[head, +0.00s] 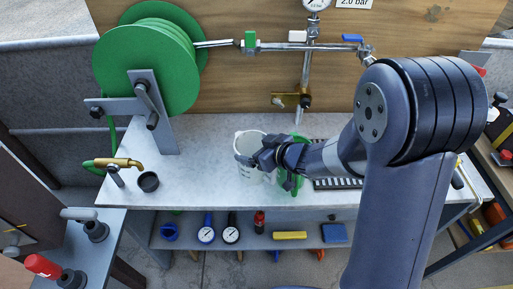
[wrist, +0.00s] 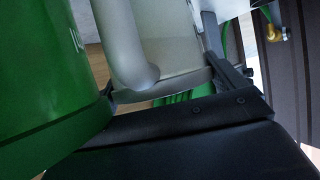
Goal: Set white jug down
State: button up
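The white jug (head: 246,146) is over the pale bench top, left of my gripper (head: 268,158). It looks upright, with its open mouth facing up. In the wrist view the jug (wrist: 175,40) and its thick handle (wrist: 125,45) lie between the two dark fingers of my gripper (wrist: 165,85). The fingers appear closed on the jug at its handle side. The jug's base is partly hidden, and I cannot tell whether it touches the bench.
A green container (wrist: 40,80) is close beside the jug; my gripper partly hides it in the head view (head: 298,183). A drain grate (head: 337,184) lies to the right. A black cup (head: 148,182) and brass nozzle (head: 118,163) are left. Bare bench (head: 205,165) lies left of the jug.

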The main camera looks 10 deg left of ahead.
jog(key=shift+o, duration=0.9)
jog(key=shift+s+d+f, duration=0.15)
jog(key=shift+s+f, duration=0.05)
jog(key=shift+f, duration=0.3)
jog(key=r+p+v, duration=0.1)
jog(key=p+v, duration=0.1)
jog(key=v, duration=1)
jog(key=shift+w+r+p, duration=0.2)
jog(key=shift+p, duration=0.1)
